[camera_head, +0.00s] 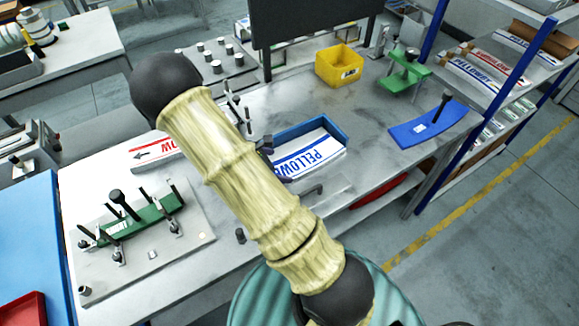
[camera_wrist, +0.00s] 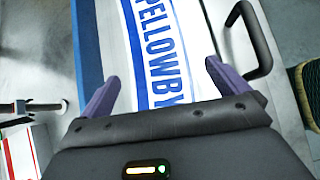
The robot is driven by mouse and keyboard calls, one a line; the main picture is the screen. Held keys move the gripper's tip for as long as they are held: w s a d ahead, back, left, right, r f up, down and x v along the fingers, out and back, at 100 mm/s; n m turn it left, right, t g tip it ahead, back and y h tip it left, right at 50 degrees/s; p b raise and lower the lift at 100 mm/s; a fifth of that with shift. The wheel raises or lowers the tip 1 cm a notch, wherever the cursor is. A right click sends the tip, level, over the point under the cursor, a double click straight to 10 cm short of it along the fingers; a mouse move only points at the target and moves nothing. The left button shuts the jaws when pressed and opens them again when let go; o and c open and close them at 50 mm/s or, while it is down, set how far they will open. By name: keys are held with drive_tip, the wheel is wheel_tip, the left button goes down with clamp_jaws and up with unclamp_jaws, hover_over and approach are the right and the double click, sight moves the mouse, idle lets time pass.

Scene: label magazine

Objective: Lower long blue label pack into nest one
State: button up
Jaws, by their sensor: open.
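The long blue label pack (camera_head: 312,155), white with blue "PELLOWBY" lettering and blue stripes, lies in a blue-walled tray (camera_head: 335,124) on the grey bench. In the wrist view the pack (camera_wrist: 165,45) runs between my finger tips, with the tray's blue wall (camera_wrist: 88,45) along its left. My gripper (camera_wrist: 161,85) is open, its purple fingers spread over the pack's near part. I cannot tell whether they touch it. In the head view my arm hides most of the gripper and the pack's left end. No nest numbers are legible.
A black handle (camera_wrist: 255,40) stands close right of the gripper. Left are a red-lettered pack (camera_head: 152,150) and a green clamp fixture (camera_head: 142,218). A yellow bin (camera_head: 340,66), green press (camera_head: 405,75) and blue curved plate (camera_head: 432,127) stand to the right. Bench is bare between them.

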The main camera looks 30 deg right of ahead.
sight(287, 166)
drive_tip(key=shift+p+x, duration=0.8)
drive_tip(key=shift+x, duration=1.7)
drive_tip(key=shift+w, duration=0.2)
drive_tip(key=c, duration=1.2)
drive_tip(key=shift+w, duration=0.1)
wheel_tip(287, 166, up, 10)
drive_tip(key=b, duration=0.1)
drive_tip(key=shift+d, duration=0.1)
